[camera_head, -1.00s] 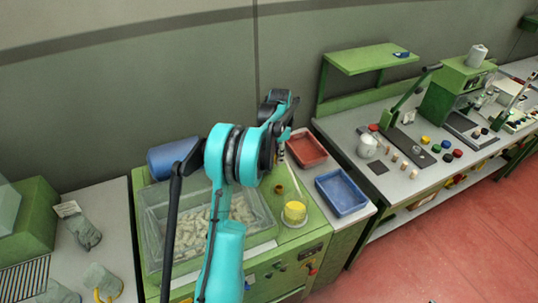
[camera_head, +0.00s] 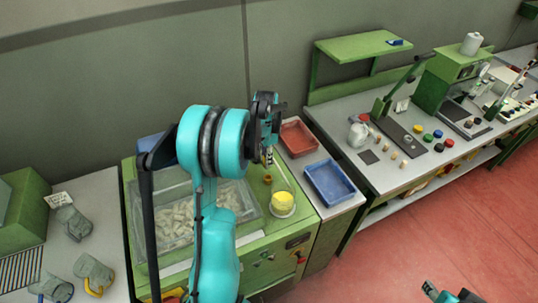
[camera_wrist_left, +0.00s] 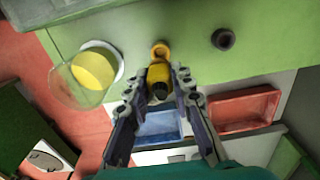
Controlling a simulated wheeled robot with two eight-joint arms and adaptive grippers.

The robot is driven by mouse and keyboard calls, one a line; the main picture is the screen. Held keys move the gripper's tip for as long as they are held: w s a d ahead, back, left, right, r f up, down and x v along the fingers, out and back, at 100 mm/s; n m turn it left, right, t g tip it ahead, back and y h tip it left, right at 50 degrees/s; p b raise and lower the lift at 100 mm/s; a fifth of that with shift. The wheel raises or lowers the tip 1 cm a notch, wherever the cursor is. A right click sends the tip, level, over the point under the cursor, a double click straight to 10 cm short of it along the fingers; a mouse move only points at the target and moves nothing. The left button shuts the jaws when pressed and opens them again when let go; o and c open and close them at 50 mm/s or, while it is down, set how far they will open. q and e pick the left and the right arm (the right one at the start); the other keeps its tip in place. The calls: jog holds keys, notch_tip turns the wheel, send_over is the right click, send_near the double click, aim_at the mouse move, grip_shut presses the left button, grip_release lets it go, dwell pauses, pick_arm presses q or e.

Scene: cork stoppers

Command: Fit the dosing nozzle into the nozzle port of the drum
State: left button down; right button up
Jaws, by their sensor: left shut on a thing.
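My left gripper (camera_head: 268,153) is over the green machine top (camera_head: 240,250), pointing down. In the left wrist view its fingers (camera_wrist_left: 160,98) are shut on a yellow piece with a dark end, which looks like the dosing nozzle (camera_wrist_left: 159,73). A yellow-brown ring-shaped fitting (camera_wrist_left: 160,48), perhaps the nozzle port, stands on the green surface just beyond the nozzle. It also shows in the head view (camera_head: 267,180), below the gripper. I cannot tell whether nozzle and fitting touch. A blue cylinder (camera_head: 150,148), perhaps the drum, is mostly hidden behind my arm. My right gripper (camera_head: 450,293) is partly in view at the bottom edge.
A clear cup with yellow contents (camera_head: 283,202) stands close to the fitting. A dark round knob (camera_wrist_left: 222,38) is on its other side. A clear bin of corks (camera_head: 262,222) is to the left. Red (camera_head: 312,149) and blue (camera_head: 359,205) trays lie to the right.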

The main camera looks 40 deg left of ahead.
pick_arm(q)
jog(key=f, duration=0.1)
jog(key=f+b, duration=0.1)
jog(key=f, duration=0.1)
jog(key=shift+w+d, duration=0.15)
jog(key=shift+w, duration=0.15)
jog(key=shift+s+f+b, duration=0.15)
jog(key=shift+f+b, duration=0.5)
jog(key=shift+f, duration=0.45)
jog(key=shift+b, duration=0.35)
jog(key=shift+f+b, duration=1.2)
jog(key=shift+f, duration=0.15)
dwell(1.0)
jog(key=c, duration=1.2)
grip_release()
